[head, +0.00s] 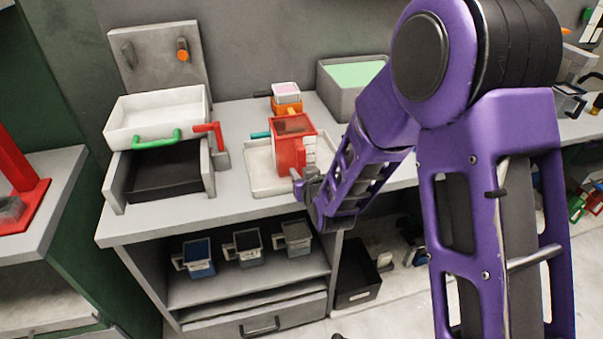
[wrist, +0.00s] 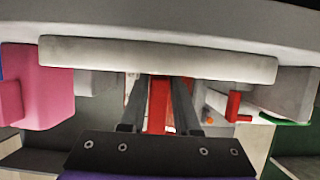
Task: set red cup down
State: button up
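The red cup (head: 288,150) stands roughly upright over a shallow cream tray (head: 256,189) on the counter. My gripper (head: 306,184) is at the cup's near right side. In the wrist view, my two fingers (wrist: 158,118) lie on either side of a narrow red part of the cup (wrist: 158,100), and they look shut on it. I cannot tell whether the cup's base touches the tray. My fingers partly hide the cup's lower right side.
A press with a white bin (head: 157,113), green handle and red lever (head: 211,130) stands left of the tray. A pink-topped cup (head: 286,92) on an orange one stands behind. A grey bin (head: 340,100) with green contents is back right. Several cups sit on the shelf below.

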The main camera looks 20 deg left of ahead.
jog(key=o, duration=0.3)
jog(key=shift+o, duration=0.2)
jog(key=shift+r, duration=0.25)
jog(key=p+v, duration=0.7)
jog(key=v, duration=0.5)
jog(key=shift+d, duration=0.1)
jog(key=shift+w, duration=0.1)
